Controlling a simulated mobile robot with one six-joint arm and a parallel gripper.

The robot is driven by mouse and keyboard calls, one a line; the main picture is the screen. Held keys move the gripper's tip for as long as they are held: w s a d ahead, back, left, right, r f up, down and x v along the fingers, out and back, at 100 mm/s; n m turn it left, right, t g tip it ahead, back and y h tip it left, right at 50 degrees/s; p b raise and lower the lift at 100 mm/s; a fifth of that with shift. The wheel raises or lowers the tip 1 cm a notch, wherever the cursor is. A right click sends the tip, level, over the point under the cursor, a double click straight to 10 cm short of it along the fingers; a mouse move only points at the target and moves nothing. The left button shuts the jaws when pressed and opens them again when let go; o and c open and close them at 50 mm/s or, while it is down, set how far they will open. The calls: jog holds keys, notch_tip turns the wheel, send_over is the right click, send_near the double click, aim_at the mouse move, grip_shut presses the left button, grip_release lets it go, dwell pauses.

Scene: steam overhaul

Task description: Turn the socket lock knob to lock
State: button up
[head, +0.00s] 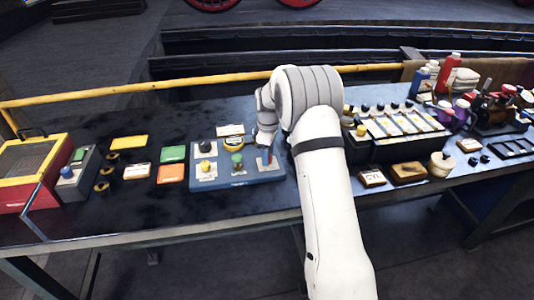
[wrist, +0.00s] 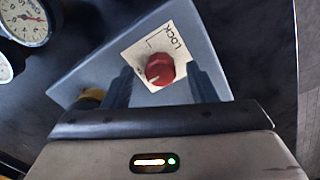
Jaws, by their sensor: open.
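The socket lock knob (wrist: 160,69) is red and round, with a pale mark on its face. It sits on a white plate (wrist: 141,52) lettered LOCK, on the right part of a blue-grey panel (head: 236,180). In the wrist view my gripper (wrist: 160,78) is open, with one dark finger on each side of the knob and a gap visible to each side. I cannot tell how far down the fingers reach beside it. In the head view my gripper (head: 267,148) points down over the panel's right end and mostly hides the knob.
Dial gauges (wrist: 26,20) show at the wrist view's upper left. A black rack (head: 402,150) stands right of my arm. Coloured cards lie left of the panel on the dark bench.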

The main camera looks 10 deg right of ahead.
jog(key=shift+f, duration=0.45)
jog(key=shift+c, duration=0.4)
jog(key=c, duration=0.9)
